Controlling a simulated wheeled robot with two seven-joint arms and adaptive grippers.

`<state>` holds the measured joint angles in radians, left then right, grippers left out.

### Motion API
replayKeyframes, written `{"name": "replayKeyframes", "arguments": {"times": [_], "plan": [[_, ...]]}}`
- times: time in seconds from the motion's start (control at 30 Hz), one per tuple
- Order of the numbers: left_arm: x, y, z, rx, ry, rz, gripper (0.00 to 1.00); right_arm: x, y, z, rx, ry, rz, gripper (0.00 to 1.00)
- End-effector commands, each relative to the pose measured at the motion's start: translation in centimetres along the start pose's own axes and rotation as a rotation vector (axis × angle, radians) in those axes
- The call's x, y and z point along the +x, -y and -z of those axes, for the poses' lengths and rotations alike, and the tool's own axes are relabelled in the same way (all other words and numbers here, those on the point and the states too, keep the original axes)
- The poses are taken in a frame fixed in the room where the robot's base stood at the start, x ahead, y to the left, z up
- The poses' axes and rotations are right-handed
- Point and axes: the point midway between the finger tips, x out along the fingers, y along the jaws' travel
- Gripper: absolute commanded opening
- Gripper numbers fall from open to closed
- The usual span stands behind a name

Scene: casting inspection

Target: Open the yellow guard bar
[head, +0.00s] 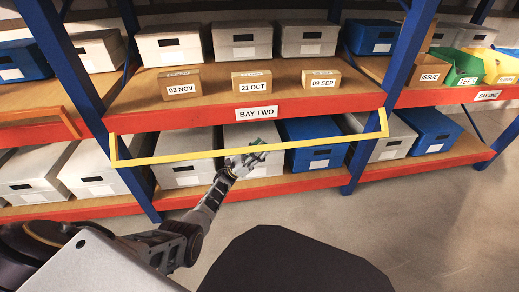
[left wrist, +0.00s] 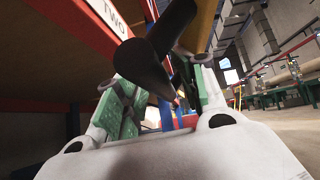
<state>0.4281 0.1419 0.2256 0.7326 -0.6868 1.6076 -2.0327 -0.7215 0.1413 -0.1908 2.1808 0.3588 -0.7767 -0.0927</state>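The yellow guard bar (head: 185,157) runs across the front of the lower shelf under the BAY TWO label, between two blue posts. Its ends turn up at the posts. My left gripper (head: 247,158) is at the middle of the bar, its fingers overlapping the bar in the head view. In the left wrist view my left gripper (left wrist: 160,95) has its green-padded fingers apart. A dark, rounded part (left wrist: 146,68) shows in front of and between them; I cannot tell whether it is touched. A yellow strip of the bar (left wrist: 199,27) rises behind. My right gripper is not in view.
Grey boxes (head: 185,143) and a blue box (head: 312,130) stand behind the bar. Small cartons with date labels (head: 252,81) line the red-edged shelf above (head: 330,108). Blue posts (head: 405,50) flank the bay. The floor at right (head: 440,220) is clear.

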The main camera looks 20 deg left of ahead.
Motion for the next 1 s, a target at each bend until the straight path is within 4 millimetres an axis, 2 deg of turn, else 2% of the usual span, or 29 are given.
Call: {"name": "replayKeyframes", "arguments": {"times": [0.47, 1.0], "plan": [[-0.6, 0.1, 0.1, -0.002, -0.002, 0.001, 0.41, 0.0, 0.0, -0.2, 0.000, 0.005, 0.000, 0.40], [-4.6, 0.0, 0.1, -0.002, -0.003, -0.001, 0.41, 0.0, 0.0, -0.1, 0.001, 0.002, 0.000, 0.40]]}}
